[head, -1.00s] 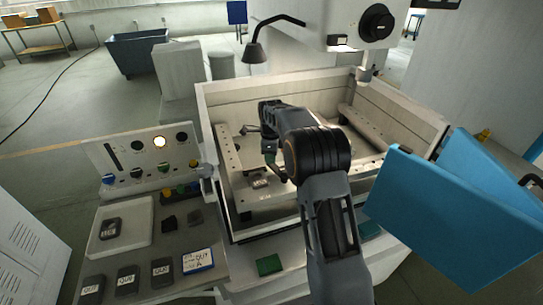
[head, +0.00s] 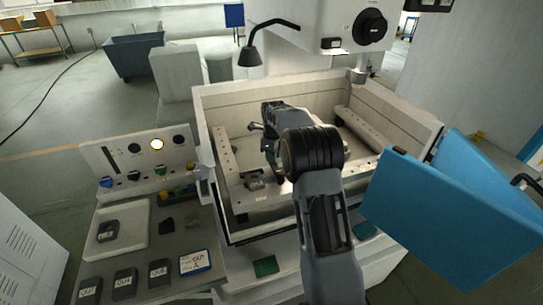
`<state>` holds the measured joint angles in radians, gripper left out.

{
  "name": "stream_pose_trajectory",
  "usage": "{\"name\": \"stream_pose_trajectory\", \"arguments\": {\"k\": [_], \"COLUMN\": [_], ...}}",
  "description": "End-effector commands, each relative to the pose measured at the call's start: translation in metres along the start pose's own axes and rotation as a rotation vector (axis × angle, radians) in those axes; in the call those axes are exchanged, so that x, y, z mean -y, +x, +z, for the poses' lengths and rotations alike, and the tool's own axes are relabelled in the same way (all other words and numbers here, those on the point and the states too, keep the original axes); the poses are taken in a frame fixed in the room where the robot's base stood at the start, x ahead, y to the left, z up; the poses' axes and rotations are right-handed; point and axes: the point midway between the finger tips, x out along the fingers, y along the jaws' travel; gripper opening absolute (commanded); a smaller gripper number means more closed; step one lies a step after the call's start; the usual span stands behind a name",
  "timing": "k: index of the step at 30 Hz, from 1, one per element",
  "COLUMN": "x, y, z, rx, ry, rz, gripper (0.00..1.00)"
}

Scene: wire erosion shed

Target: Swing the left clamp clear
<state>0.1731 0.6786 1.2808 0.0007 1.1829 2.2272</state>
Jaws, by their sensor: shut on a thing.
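The left clamp (head: 256,127) shows as a small dark lever by the left rail inside the open machine tank. My gripper (head: 268,147) is over that rail, beside the lever, and partly hidden behind my own wrist. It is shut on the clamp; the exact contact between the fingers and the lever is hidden. A small dark workpiece (head: 255,184) lies at the near end of the left rail, below my gripper.
The tank (head: 218,108) has raised walls around my arm. A blue door (head: 450,215) stands open at the right. A bench at the left holds a white tray (head: 135,215), several labelled dark blocks and a control panel (head: 125,155). A lamp (head: 250,55) hangs behind the tank.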

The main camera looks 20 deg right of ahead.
Motion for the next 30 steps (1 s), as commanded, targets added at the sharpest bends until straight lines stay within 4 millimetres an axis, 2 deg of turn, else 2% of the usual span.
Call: {"name": "stream_pose_trajectory", "arguments": {"k": [5,6,13,23,26,30], "x": [0.001,0.001,0.001,0.001,0.001,0.001], "y": [0.000,0.000,0.000,-0.005,-0.016,-0.043], "z": [-0.001,-0.001,0.000,0.000,0.001,0.000], "rx": [0.000,0.000,0.000,0.001,0.003,0.003], "ry": [0.002,0.002,-0.001,-0.001,-0.001,-0.001], "rz": [-0.002,-0.002,-0.002,-0.003,-0.005,-0.006], "gripper": [0.00,0.27,0.49,0.50,0.50,0.50]}}
